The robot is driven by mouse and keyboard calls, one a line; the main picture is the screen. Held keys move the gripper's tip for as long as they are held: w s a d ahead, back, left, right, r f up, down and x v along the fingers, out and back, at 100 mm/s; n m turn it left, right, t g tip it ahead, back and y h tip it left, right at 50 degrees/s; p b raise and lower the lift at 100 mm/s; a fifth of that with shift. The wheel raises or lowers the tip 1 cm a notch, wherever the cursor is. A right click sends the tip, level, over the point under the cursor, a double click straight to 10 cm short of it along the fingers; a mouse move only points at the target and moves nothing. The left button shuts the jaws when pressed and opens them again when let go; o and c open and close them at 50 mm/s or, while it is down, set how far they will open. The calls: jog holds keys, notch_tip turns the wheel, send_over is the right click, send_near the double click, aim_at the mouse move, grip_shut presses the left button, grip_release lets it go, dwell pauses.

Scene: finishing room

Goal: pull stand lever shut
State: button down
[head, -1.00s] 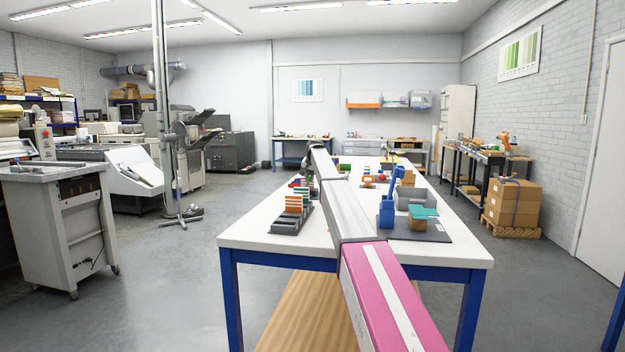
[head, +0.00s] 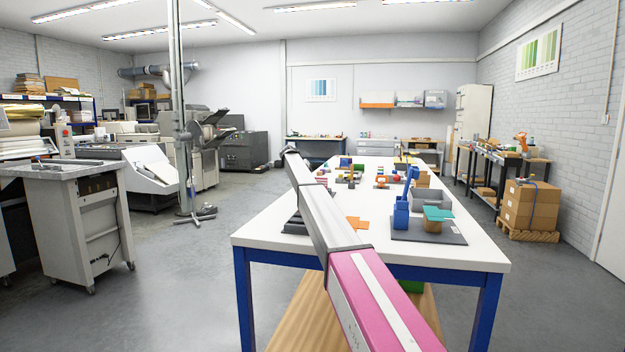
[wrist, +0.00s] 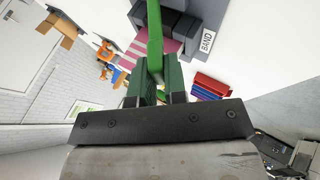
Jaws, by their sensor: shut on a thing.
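A blue stand (head: 401,215) is on a dark mat (head: 455,237) at the right side of the white table. Its blue lever (head: 411,178) rises, tilted a little to the right. My gripper (wrist: 157,86) shows in the wrist view, with its dark green fingers shut on a bright green strip (wrist: 154,35). The strip extends away from the fingers; its far end is cut off by the frame. In the head view my arm hides the gripper. I cannot see the gripper touching the blue stand.
A grey bin (head: 431,199) and a teal-topped block (head: 438,213) are beside the stand. An orange piece (head: 357,223) lies on the white table (head: 272,237). The wrist view shows a dark holder labelled BAND (wrist: 207,42) and a red-and-blue stack (wrist: 210,86). Boxes (head: 531,204) stand at right.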

jog(key=shift+w+a+f+h, duration=0.1)
jog(key=shift+a+f+h, duration=0.25)
jog(key=shift+h, duration=0.25)
jog(key=c, duration=1.2)
grip_release()
jog(key=shift+o, duration=0.2)
jog(key=shift+a+r, duration=0.1)
jog(key=v, duration=1)
jog(key=shift+a+r, duration=0.2)
